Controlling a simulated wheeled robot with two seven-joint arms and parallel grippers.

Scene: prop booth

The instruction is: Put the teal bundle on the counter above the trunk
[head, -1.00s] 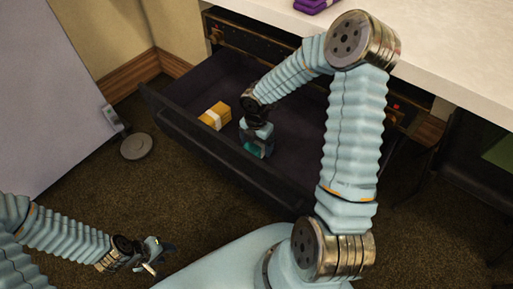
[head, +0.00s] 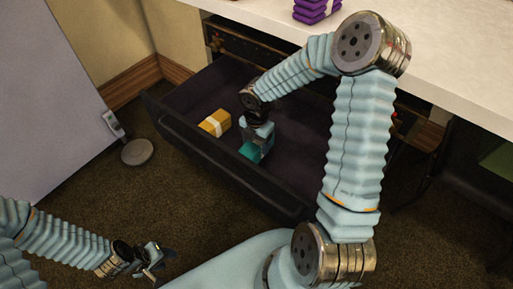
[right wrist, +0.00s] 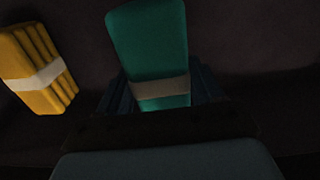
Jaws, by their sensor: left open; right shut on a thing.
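The teal bundle (head: 253,152) is inside the open dark drawer of the trunk (head: 230,165), under my right gripper (head: 257,145). In the right wrist view the teal bundle (right wrist: 150,45) has a pale band and lies between the two fingers of my right gripper (right wrist: 160,95), which is shut on it. I cannot tell whether it touches the drawer floor. The white counter (head: 440,70) is above the trunk. My left gripper (head: 158,262) is open and empty at the lower left, over the carpet.
A yellow bundle (head: 215,122) with a white band lies left of the teal one in the drawer, also in the right wrist view (right wrist: 38,68). A purple bundle stack (head: 316,10) sits on the counter's far edge. The counter's right part is clear.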

